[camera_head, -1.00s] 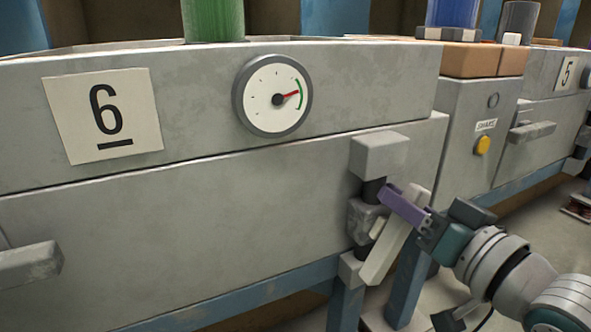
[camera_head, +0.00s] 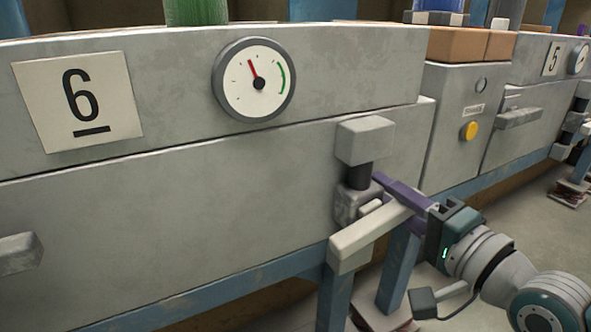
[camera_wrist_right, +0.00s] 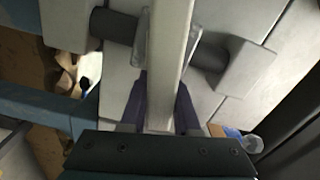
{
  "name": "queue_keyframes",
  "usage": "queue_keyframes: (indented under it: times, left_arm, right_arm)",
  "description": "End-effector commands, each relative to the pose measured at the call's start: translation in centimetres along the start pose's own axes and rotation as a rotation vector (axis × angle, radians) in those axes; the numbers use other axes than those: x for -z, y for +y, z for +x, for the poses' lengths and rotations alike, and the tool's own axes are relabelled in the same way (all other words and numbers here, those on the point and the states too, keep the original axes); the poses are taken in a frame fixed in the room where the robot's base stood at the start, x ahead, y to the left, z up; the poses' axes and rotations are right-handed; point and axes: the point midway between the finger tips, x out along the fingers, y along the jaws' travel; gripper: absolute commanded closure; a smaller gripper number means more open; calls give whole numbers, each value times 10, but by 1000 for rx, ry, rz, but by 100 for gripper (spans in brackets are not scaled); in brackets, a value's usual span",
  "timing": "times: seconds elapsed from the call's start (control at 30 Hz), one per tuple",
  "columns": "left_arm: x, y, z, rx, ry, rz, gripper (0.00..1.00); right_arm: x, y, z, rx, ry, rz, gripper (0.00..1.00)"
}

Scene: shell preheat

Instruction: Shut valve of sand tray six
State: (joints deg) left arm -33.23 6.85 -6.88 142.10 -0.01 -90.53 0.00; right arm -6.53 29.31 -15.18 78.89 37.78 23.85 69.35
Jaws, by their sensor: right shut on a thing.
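Sand tray six is the grey box (camera_head: 200,170) with a "6" plate (camera_head: 80,98) on its front. Its round gauge (camera_head: 254,78) has a red needle pointing up and slightly left, away from the green arc at the right. The valve (camera_head: 358,176) is a dark pipe and grey body at the tray's right end. Its pale bar handle (camera_head: 368,238) slants from lower left to upper right. My right gripper (camera_head: 396,203) is shut on the handle with its purple fingers. In the right wrist view, the handle (camera_wrist_right: 172,70) runs between the fingers (camera_wrist_right: 160,105). My left gripper is out of view.
A grey cabinet with a yellow button (camera_head: 468,131) stands right of tray six. Beyond it is tray five with its "5" plate (camera_head: 553,58). A blue frame leg (camera_head: 398,270) stands behind the handle. A grey drawer-like handle (camera_head: 18,254) sticks out at the left.

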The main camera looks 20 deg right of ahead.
Motion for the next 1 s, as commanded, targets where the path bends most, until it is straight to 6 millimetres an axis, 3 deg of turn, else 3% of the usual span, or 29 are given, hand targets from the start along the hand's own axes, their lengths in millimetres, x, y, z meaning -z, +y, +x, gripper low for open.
queue_keyframes:
  times: [0.4,0.97,1.0]
  left_arm:
    - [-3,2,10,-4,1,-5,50]
    - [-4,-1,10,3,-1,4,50]
    - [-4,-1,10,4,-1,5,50]
  right_arm:
    - [-2,10,0,-3,-1,201,100]
    - [-2,11,0,-4,-1,235,100]
    - [-2,11,0,-4,-1,235,69]
